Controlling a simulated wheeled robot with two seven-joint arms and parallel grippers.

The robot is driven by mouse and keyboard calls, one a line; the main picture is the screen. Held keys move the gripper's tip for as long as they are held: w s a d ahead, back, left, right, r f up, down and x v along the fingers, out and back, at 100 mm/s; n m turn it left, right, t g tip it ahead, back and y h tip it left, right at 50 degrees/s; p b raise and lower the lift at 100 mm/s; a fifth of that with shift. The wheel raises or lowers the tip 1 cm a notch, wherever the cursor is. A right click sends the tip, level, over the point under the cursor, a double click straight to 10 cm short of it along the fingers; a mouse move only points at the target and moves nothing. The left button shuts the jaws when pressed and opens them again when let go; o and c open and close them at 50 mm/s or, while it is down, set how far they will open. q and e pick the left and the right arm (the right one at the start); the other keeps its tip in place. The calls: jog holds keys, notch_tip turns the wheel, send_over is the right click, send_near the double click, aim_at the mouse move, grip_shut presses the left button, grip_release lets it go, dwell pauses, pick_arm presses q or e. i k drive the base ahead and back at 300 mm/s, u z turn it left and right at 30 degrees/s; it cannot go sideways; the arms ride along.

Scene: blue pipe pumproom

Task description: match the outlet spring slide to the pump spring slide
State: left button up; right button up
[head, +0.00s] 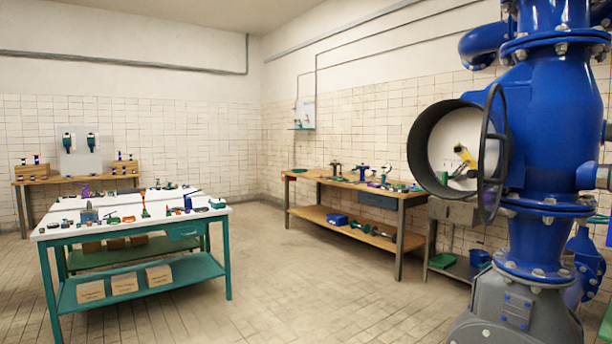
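Neither of my grippers is in view. I cannot make out the outlet spring slide or the pump spring slide for certain. Two small dark blue and green fittings, a left one (67,142) and a right one (91,142), are mounted side by side on a pale upright panel (80,164) above the far left bench. They look alike at this distance, and their settings are too small to read. A large blue pump pipe assembly (550,130) stands at the right.
A white-topped teal table (58,234) with many small parts stands at left front. A wooden bench (322,179) lines the right wall, and another wooden bench (62,180) stands far left. A round black-rimmed opening (426,150) juts from the pipe. The tiled floor (300,285) between is clear.

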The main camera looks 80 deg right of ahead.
aim_at(445, 178)
jog(key=i, duration=0.55)
jog(key=z, duration=4.35)
jog(key=i, duration=1.65)
jog(key=u, duration=0.05)
